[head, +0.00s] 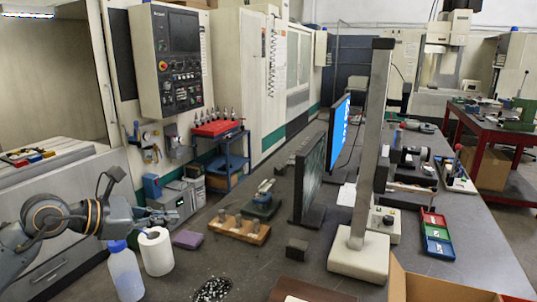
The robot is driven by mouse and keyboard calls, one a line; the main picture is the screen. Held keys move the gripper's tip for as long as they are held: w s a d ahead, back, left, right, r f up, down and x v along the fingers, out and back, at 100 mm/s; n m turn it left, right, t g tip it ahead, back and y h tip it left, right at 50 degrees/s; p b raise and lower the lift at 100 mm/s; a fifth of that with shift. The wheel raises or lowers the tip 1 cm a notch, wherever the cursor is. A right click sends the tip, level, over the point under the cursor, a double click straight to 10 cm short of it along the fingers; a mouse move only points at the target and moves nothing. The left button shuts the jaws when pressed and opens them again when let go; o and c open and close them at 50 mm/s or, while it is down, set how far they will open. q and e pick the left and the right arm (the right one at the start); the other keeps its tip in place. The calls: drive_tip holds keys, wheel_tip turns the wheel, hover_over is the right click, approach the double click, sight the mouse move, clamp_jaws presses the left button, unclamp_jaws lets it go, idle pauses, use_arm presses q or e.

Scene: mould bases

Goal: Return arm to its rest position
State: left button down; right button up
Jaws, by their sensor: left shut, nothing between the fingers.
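My left arm comes in from the left edge of the head view, with orange-brown bands at its joints. Its left gripper (168,217) is shut and empty. In the picture it shows just above a white paper roll (156,252) and a clear bottle with a blue cap (125,272). I cannot tell the exact gap between gripper and roll. My right gripper is not in view.
The grey workbench (215,262) holds a wooden block with pegs (238,229), a purple block (188,239), a dark monitor (309,180) and a tall metal column stand (371,150). A cardboard box (430,288) stands at the front right. A blue cart (225,160) is behind.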

use_arm(q)
drive_tip(key=s+d+r+n+t+h, duration=0.4)
drive_tip(key=d+n+t+h, duration=0.25)
drive_tip(key=d+n, duration=0.4)
drive_tip(key=s+a+f+n+y, duration=0.3)
drive_tip(key=a+f+n+y, duration=0.3)
drive_tip(key=f+n+y, duration=0.65)
drive_tip(key=s+a+f+n+y, duration=0.4)
drive_tip(key=a+f+n+y, duration=0.4)
drive_tip(key=n, duration=0.9)
drive_tip(key=s+d+f+n+g+h, duration=0.3)
drive_tip(key=s+f+g, duration=0.3)
drive_tip(key=s+f, duration=0.45)
drive_tip(key=s+d+f+n+g+h, duration=0.2)
drive_tip(key=s+d+f+n+g, duration=0.35)
drive_tip(key=s, duration=0.75)
wheel_tip(320, 180, down, 26)
drive_tip(key=a+m+g, duration=0.2)
drive_tip(key=s+a+f+g, duration=0.1)
drive_tip(key=s+a+f, duration=0.1)
drive_tip(key=s+f, duration=1.5)
drive_tip(key=shift+s+a+f, duration=0.15)
drive_tip(key=shift+a+f, duration=0.2)
drive_tip(key=shift+a, duration=0.05)
